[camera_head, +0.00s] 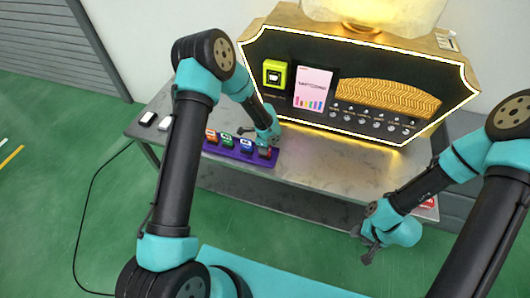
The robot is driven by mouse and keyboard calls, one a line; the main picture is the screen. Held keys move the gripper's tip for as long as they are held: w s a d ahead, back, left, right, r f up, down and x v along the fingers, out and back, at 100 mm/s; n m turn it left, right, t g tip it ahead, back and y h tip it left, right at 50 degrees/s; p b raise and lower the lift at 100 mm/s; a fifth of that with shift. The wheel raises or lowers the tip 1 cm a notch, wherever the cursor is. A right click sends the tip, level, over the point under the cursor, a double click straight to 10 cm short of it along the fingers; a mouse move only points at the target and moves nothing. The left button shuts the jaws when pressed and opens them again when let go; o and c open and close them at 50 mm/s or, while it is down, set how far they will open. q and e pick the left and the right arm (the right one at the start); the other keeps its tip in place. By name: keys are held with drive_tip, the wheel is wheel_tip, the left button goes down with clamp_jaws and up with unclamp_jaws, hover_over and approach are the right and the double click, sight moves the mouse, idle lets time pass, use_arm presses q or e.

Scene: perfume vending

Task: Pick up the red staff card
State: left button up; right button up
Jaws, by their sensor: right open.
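A small red and white flat item (430,202), which may be the red staff card, lies at the right end of the table, partly hidden by my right arm. My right gripper (368,248) is open and empty, in front of the table edge, left of and below that item. My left gripper (268,146) is over the right end of a purple tray (213,149). Its fingers are too small to tell open from shut. The tray holds a row of several small coloured pieces, orange-red, green, blue and dark red. The dark red piece (265,152) is just under the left gripper.
A gold-framed vending machine (300,55) with a lit edge stands at the back of the grey table (330,165). It carries a green-framed panel (275,74), a pink sign (313,88) and a row of knobs. The table's middle is clear.

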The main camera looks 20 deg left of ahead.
use_arm(q)
drive_tip(key=shift+f, duration=0.6)
drive_tip(key=shift+c, duration=0.4)
clamp_jaws()
